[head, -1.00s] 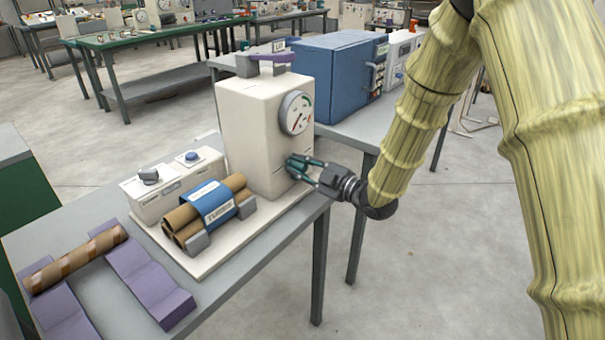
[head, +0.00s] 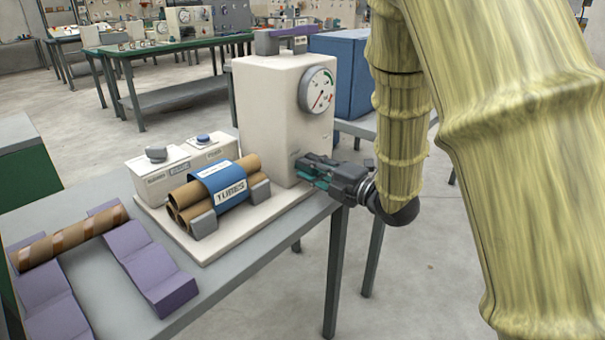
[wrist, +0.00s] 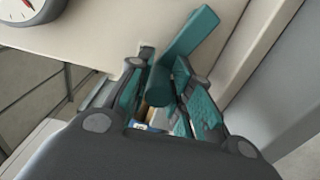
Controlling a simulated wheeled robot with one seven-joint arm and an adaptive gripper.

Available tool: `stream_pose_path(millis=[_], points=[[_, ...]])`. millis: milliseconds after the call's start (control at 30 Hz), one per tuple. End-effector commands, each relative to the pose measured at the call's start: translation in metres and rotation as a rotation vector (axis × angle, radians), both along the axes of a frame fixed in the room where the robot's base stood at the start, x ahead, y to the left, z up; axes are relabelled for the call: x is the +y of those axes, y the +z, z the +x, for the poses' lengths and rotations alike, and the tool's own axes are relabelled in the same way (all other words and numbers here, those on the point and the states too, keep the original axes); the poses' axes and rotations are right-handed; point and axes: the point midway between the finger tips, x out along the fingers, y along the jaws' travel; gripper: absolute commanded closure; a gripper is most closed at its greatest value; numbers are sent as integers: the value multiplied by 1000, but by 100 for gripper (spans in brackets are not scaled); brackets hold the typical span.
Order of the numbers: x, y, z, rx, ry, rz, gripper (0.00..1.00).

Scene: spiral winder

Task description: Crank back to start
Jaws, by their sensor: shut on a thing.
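The winder (head: 268,120) is a tall cream box with a round dial gauge (head: 317,90) on its front face; the gauge's edge also shows in the wrist view (wrist: 28,8). A teal crank arm (wrist: 188,42) crosses the low front of the box, slanting up and right in the wrist view. My gripper (head: 310,172) is at the lower front of the box. In the wrist view its fingers (wrist: 165,85) are closed around the lower end of the crank, at its handle. The fingers hide most of the handle, and the crank is hard to separate from them in the head view.
A bundle of brown tubes in a blue wrap (head: 222,190) lies on the base plate beside the winder. A control box (head: 180,165) stands behind it. A striped tube (head: 68,238) rests on purple cradles (head: 150,262) at left. Open floor lies right of the table.

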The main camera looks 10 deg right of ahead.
Motion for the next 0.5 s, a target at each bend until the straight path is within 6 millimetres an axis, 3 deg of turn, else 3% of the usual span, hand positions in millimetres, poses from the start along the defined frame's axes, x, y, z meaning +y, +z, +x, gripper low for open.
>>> stream_pose_path(millis=[500], points=[[-2, -2, -1, -29, -5, -39, 100]])
